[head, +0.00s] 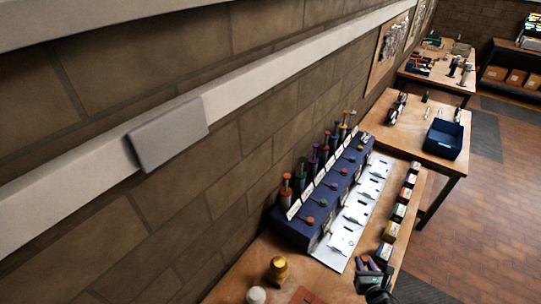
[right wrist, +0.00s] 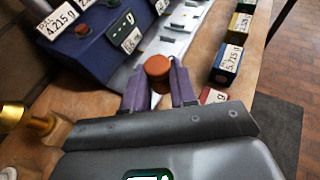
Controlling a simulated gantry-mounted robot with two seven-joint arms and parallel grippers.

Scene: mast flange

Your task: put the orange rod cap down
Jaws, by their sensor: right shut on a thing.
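The orange rod cap (right wrist: 157,67) is a short round orange-brown piece between the two purple fingers of my right gripper (right wrist: 160,86) in the right wrist view. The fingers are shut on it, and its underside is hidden. In the head view the right gripper (head: 370,266) is at the bottom, over the near end of the wooden bench, right of the white plate. How high the cap is above the bench I cannot tell. My left gripper is not in view.
A dark blue rack (head: 292,228) with several coloured rods and labels stands along the wall. A white plate (head: 333,250) lies in front of it. Small labelled boxes (head: 391,231) line the bench's right edge. A brass piece (head: 278,269) stands at the near left.

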